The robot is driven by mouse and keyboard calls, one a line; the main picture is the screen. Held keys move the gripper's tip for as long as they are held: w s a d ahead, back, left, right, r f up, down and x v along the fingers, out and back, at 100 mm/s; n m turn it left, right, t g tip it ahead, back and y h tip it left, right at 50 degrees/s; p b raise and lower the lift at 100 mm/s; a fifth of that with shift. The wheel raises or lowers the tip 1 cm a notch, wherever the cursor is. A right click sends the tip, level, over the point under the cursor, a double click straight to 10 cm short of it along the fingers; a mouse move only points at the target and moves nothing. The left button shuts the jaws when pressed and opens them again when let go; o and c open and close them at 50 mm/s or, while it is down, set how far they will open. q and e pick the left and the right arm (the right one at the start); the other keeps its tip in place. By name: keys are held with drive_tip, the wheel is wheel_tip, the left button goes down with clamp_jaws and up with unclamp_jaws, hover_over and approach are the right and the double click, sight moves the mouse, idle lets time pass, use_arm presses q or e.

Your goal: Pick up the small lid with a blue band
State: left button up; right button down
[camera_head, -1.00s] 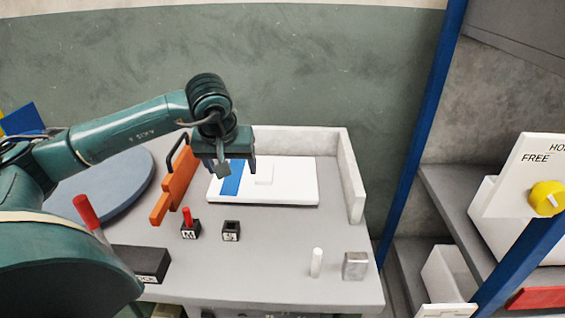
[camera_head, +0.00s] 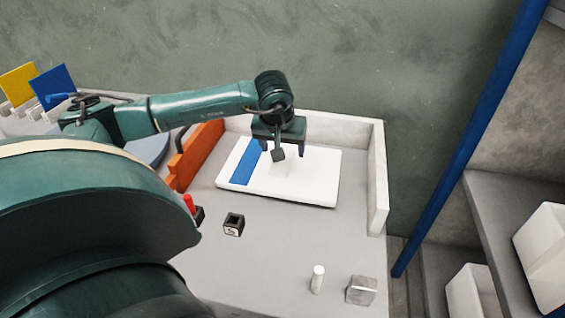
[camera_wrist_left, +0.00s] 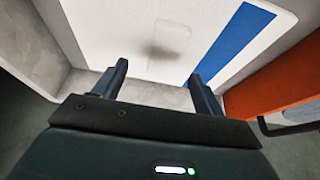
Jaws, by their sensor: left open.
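The small lid (camera_head: 312,182) is a white flat slab with a blue band (camera_head: 246,163) near its left end and a raised white block (camera_head: 281,167) in its middle. It lies flat on the grey bench top. My left gripper (camera_head: 280,150) points down above the far part of the lid, near the raised block. In the left wrist view, its two fingers (camera_wrist_left: 156,80) are apart with nothing between them. The lid (camera_wrist_left: 110,28) and its blue band (camera_wrist_left: 235,40) lie beyond the fingertips there. My right gripper is not in view.
A low wall (camera_head: 377,180) edges the bench at the right. An orange piece (camera_head: 195,153) stands left of the lid. A black socket block (camera_head: 234,224), a white peg (camera_head: 317,279) and a metal block (camera_head: 361,290) are nearer. A blue post (camera_head: 470,140) and shelves stand at right.

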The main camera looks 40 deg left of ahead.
sight(282, 168)
use_arm(q)
drive_tip(key=x, duration=0.5)
drive_tip(key=shift+s+a+f+p, duration=0.1)
drive_tip(key=shift+a+f+p, duration=0.1)
drive_tip(key=shift+a+p, duration=0.15)
drive_tip(key=c, duration=1.1)
